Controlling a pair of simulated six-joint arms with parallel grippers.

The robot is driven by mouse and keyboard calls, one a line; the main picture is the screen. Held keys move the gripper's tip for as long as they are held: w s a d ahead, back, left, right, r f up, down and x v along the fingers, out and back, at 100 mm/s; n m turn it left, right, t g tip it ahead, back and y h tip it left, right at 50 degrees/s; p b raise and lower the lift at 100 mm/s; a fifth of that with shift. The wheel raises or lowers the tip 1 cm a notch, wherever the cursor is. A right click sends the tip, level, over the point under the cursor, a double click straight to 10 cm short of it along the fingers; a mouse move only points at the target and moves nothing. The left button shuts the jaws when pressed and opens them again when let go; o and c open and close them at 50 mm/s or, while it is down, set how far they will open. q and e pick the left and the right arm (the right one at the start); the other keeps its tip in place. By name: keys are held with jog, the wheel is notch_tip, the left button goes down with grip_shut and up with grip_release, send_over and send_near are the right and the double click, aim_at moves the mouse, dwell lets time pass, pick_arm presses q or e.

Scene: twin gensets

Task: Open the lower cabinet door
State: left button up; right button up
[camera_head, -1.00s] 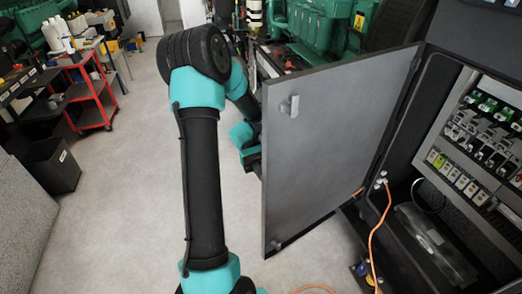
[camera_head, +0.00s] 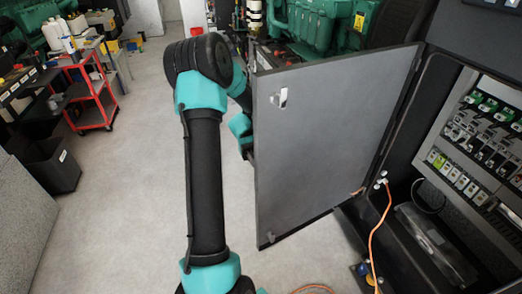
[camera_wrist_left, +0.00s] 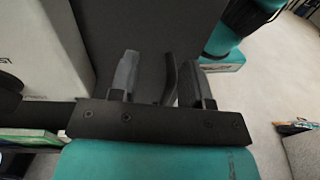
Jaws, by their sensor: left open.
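The lower cabinet door (camera_head: 335,140) is a grey panel, standing wide open on its right-hand hinge side. A small metal latch piece (camera_head: 280,98) is on its inner face near the upper left corner. My left arm reaches around the door's free edge, and the gripper fingers are hidden behind the door in the head view. In the left wrist view my left gripper (camera_wrist_left: 158,75) is open before the door's dark outer face (camera_wrist_left: 150,25). A dark curved strip (camera_wrist_left: 170,75), perhaps the handle, shows between the fingers. Contact cannot be told.
The open cabinet on the right holds rows of breakers (camera_head: 475,150) and an orange cable (camera_head: 378,230) hangs at its edge. A green genset (camera_head: 310,30) stands behind the door. A red cart (camera_head: 90,95) and dark bin (camera_head: 50,165) are left; the floor between is clear.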

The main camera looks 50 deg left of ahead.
pick_arm(q)
jog(key=o, duration=0.4)
jog(key=shift+w+a, duration=0.6)
jog(key=shift+a, duration=0.3)
jog(key=shift+w+a, duration=0.6)
jog(key=shift+a, duration=0.3)
